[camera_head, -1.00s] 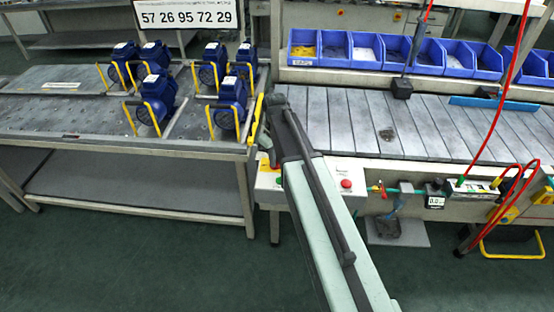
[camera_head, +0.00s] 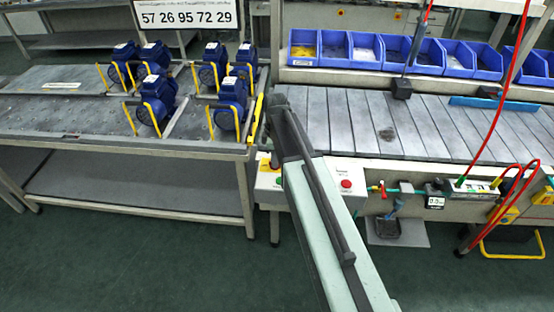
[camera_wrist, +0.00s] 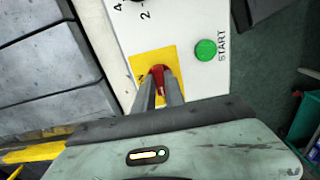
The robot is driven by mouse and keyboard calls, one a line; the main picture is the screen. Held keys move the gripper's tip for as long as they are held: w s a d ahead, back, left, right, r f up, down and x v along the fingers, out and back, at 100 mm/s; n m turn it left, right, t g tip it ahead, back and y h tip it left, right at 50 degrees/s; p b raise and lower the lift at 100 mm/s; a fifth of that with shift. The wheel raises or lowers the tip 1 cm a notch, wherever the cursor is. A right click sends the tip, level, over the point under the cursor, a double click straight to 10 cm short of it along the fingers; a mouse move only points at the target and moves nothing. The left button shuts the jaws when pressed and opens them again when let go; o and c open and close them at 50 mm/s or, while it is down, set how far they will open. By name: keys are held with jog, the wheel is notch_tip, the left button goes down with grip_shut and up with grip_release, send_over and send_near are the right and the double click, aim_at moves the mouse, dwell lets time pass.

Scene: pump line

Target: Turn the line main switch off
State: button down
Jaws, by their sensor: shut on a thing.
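The line main switch has a red handle (camera_wrist: 158,73) on a yellow plate (camera_wrist: 140,66), in the middle of the wrist view. My gripper (camera_wrist: 161,83) is shut on the red handle, one finger on each side. The fingers hide part of the handle. The plate is fixed to a pale control panel (camera_wrist: 191,27). In the head view the yellow plate (camera_head: 265,162) shows on the panel's left end, and my arm hides the gripper and the handle.
A green START button (camera_wrist: 206,50) is close right of the switch. A red button (camera_head: 346,184) is on the panel's right part. A table with blue pumps (camera_head: 158,98) stands to the left. A slatted bench (camera_head: 440,125) with blue bins is behind the panel.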

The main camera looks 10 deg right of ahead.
jog(key=shift+s+a, duration=0.15)
dwell(0.4)
jog(key=c, duration=1.4)
grip_release()
jog(key=shift+r+p, duration=0.3)
notch_tip(320, 180, up, 8)
jog(key=p, duration=0.7)
jog(key=shift+f, duration=0.4)
